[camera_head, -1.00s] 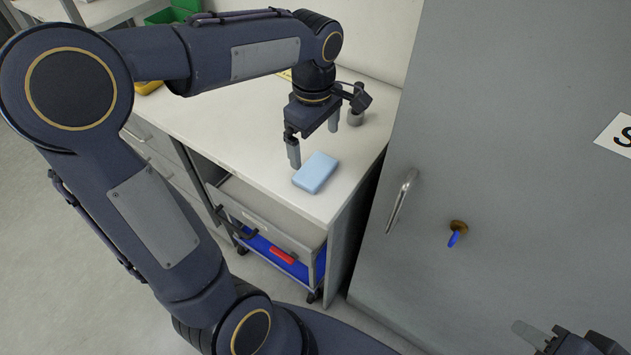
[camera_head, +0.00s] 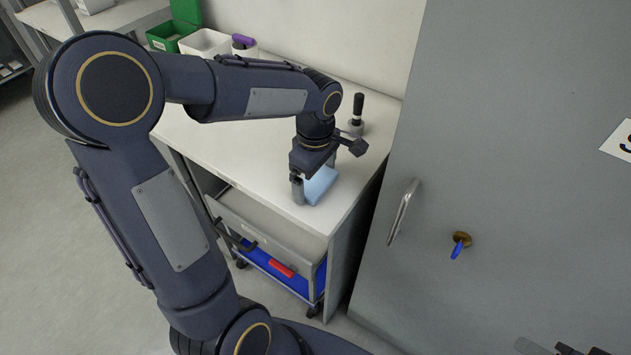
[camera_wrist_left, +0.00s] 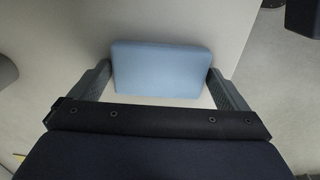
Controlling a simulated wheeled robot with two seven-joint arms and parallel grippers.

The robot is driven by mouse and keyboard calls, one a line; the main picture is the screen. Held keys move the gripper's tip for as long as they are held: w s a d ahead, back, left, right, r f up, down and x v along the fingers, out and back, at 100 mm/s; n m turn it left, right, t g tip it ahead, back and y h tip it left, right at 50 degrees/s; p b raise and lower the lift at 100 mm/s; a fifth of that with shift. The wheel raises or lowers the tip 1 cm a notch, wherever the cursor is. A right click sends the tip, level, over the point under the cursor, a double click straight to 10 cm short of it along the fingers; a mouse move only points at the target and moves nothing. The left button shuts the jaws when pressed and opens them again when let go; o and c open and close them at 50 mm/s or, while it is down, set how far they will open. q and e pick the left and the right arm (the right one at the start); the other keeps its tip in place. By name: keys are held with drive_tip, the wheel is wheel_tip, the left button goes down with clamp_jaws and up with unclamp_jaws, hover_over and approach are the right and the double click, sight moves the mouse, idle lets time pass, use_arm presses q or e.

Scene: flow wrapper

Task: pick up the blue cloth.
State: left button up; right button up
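The blue cloth (camera_head: 321,185) is a light blue folded block lying on the white counter top (camera_head: 270,160) near its right front corner. My right gripper (camera_head: 560,350) is only partly in view at the bottom right edge.
A grey cabinet with a door handle (camera_head: 402,212) and a key (camera_head: 459,246) stands close on the right. A black-handled tool (camera_head: 357,112) stands behind my gripper. White and green bins (camera_head: 205,44) are at the back left.

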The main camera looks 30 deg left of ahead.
sight(316, 179)
use_arm(q)
drive_tip(key=c, duration=0.6)
drive_tip(key=shift+r, duration=0.45)
wheel_tip(316, 179, up, 2)
drive_tip(key=shift+r+p, duration=0.2)
drive_tip(key=shift+p, duration=0.1)
drive_tip(key=s+r, duration=0.1)
drive_tip(key=s+d+r, duration=0.1)
drive_tip(key=r, duration=0.1)
drive_tip(key=s+d+r, duration=0.1)
drive_tip(key=r, duration=0.1)
drive_tip(key=shift+s+d+r, duration=0.2)
drive_tip(key=shift+s, duration=0.2)
drive_tip(key=s+d+r, duration=0.4)
drive_tip(key=s+d, duration=0.1)
drive_tip(key=s, duration=0.3)
drive_tip(key=shift+r+p, duration=0.2)
drive_tip(key=shift+p, duration=0.1)
drive_tip(key=shift+s, duration=0.1)
drive_tip(key=o, duration=0.5)
drive_tip(key=shift+c, duration=0.2)
drive_tip(key=c, duration=0.3)
